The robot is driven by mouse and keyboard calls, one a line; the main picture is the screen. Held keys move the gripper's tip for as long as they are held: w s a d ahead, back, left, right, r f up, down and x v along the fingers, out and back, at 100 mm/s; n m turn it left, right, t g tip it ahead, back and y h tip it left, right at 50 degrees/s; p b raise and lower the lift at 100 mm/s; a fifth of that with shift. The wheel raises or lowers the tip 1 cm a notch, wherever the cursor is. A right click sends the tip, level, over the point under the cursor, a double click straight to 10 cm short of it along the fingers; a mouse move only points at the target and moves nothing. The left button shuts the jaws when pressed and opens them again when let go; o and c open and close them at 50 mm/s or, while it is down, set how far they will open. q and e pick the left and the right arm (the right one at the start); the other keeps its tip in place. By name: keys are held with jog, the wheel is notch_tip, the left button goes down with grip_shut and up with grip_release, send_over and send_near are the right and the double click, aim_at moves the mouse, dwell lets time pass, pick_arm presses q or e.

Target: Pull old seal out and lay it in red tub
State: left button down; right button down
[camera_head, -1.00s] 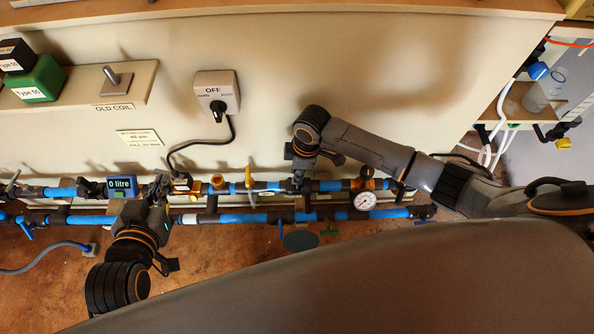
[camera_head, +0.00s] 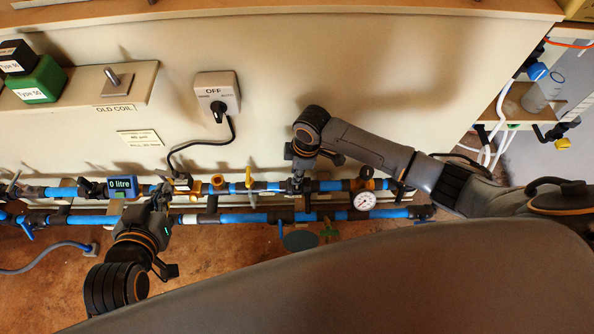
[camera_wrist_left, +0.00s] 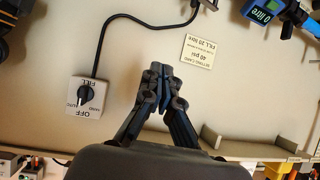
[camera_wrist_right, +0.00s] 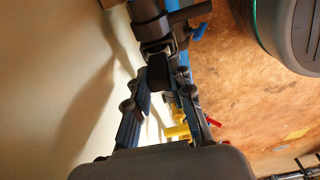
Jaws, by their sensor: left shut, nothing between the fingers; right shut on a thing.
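My right gripper (camera_head: 298,178) is over the upper pipe, right of the yellow valve lever. In the right wrist view its fingers (camera_wrist_right: 163,88) are shut on a dark block-like fitting (camera_wrist_right: 158,70) in line with the pipe. I cannot tell whether the old seal is in or behind this fitting. My left gripper (camera_head: 163,192) is at the pipes, right of the blue litre meter (camera_head: 122,187). In the left wrist view its fingertips (camera_wrist_left: 164,82) are together and empty, in front of the pale panel. I see no red tub in any view.
Two blue pipes (camera_head: 245,218) run along the panel's foot, with a yellow lever (camera_head: 248,177) and a pressure gauge (camera_head: 365,201). A switch box (camera_head: 217,92) with a hanging cable is on the panel. A green block (camera_head: 38,82) sits on the left ledge. Brown floor lies below.

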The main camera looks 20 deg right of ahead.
jog(key=shift+r+p, duration=0.4)
jog(key=shift+p, duration=0.05)
jog(key=shift+r+p, duration=0.3)
jog(key=shift+p, duration=0.05)
jog(key=shift+r+p, duration=0.35)
jog(key=shift+p, duration=0.05)
jog(key=shift+r+p, duration=0.3)
jog(key=shift+p, duration=0.05)
jog(key=shift+r+p, duration=0.4)
jog(key=shift+p, duration=0.05)
jog(key=shift+r+p, duration=0.5)
jog(key=shift+p, duration=0.1)
pick_arm(q)
jog(key=s+a+f+g+y, duration=0.2)
jog(key=s+a+f+g, duration=0.2)
jog(key=s+f+g, duration=0.4)
jog(key=shift+s+f+p, duration=0.25)
jog(key=shift+s+p, duration=0.2)
jog(key=shift+s, duration=1.4)
pick_arm(e)
jog(key=shift+r, duration=0.35)
jog(key=shift+r, duration=0.1)
